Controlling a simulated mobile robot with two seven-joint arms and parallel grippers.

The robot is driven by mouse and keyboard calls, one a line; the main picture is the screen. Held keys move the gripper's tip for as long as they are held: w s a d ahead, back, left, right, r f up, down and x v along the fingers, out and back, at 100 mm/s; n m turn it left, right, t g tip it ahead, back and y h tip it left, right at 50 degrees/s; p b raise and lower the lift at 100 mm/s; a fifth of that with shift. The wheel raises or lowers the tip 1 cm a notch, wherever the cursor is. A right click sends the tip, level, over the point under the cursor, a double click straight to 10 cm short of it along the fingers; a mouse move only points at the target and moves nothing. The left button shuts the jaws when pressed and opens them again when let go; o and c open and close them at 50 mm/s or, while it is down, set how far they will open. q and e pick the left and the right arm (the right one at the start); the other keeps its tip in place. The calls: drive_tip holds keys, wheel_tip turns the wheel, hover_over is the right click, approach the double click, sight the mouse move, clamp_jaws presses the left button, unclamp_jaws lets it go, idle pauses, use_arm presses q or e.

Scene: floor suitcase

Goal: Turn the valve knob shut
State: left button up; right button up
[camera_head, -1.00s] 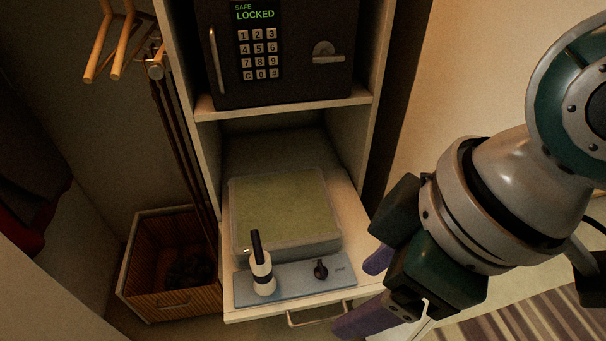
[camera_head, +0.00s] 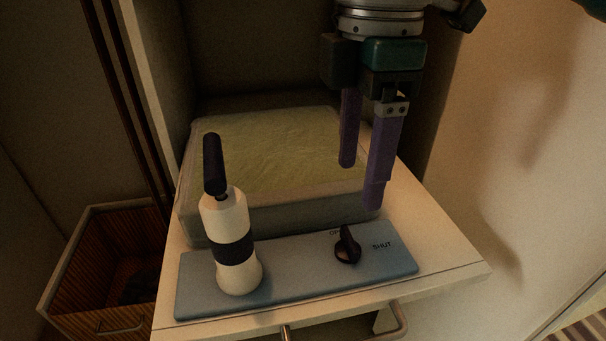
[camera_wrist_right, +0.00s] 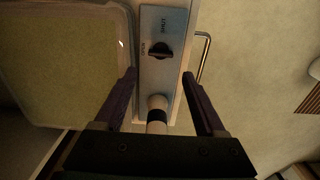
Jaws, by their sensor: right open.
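The small black valve knob (camera_head: 347,246) sits on the right part of a blue-grey panel (camera_head: 300,268). The wrist view shows the knob (camera_wrist_right: 160,50) too, its grip lying across the panel toward the OPEN mark; the SHUT mark is a quarter turn away. My right gripper (camera_head: 360,187) points down with purple fingers apart and empty, above and behind the knob in the head view. In the wrist view the right gripper (camera_wrist_right: 159,75) has its fingers either side of the panel, with the knob beyond the tips. My left gripper is not in view.
A white hand pump (camera_head: 234,245) with a black handle stands on the panel's left part.

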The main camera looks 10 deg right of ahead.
sight(350, 237)
wheel_tip(350, 237, down, 10)
drive_tip(key=b, duration=0.3)
drive_tip(key=shift+s+r, duration=0.1)
drive_tip(key=shift+r, duration=0.05)
